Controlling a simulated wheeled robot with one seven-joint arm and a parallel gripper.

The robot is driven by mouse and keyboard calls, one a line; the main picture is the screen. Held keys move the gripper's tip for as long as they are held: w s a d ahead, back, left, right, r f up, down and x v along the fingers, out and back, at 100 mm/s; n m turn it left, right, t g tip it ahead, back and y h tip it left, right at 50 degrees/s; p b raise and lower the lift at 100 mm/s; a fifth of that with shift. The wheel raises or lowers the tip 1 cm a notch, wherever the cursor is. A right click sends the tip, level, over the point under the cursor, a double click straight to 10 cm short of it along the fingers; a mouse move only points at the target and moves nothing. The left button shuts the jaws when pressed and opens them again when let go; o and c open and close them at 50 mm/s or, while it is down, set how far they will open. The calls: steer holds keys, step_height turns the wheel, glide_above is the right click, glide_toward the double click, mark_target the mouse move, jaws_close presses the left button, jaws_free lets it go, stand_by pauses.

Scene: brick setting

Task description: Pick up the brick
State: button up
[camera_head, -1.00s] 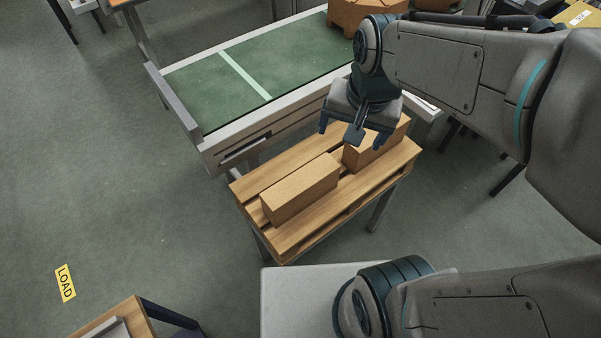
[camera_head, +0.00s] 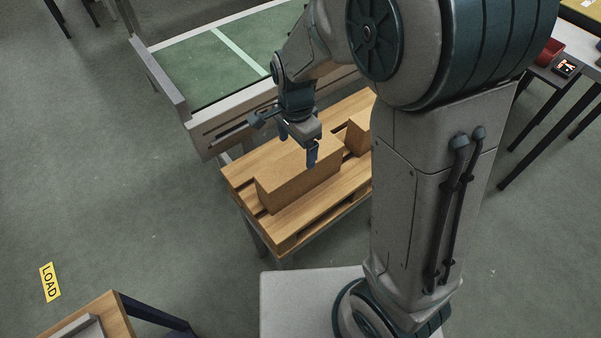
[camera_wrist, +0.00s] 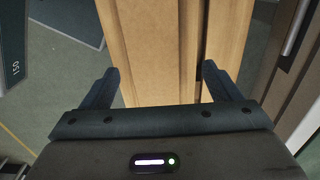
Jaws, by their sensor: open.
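A tan brick (camera_head: 297,182) lies lengthwise on a wooden pallet (camera_head: 300,217) in the head view. A second tan brick (camera_head: 358,138) lies behind it to the right, partly hidden by my arm. My gripper (camera_head: 297,147) is open, pointing down at the right part of the nearer brick. In the wrist view my gripper (camera_wrist: 160,70) has its two fingers apart, with a tan brick face (camera_wrist: 152,50) spanning the gap between them. Nothing is held. I cannot tell whether the fingers touch the brick.
A green-topped conveyor (camera_head: 190,75) with a raised grey edge stands right behind the pallet. A wooden-topped table (camera_head: 95,318) is at the lower left. A table with a red item (camera_head: 549,52) is at the upper right. Open floor lies to the left.

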mark_target(301, 159)
step_height(301, 159, down, 3)
steer(key=f, duration=0.2)
steer(key=d+f, duration=0.1)
steer(key=f, duration=0.1)
steer(key=shift+s+f+b, duration=0.15)
steer(key=shift+s+b, duration=0.05)
steer(key=shift+b, duration=0.2)
steer(key=shift+a+f, duration=0.1)
steer(key=shift+f, duration=0.4)
steer(key=shift+w+r, duration=0.1)
jaws_close()
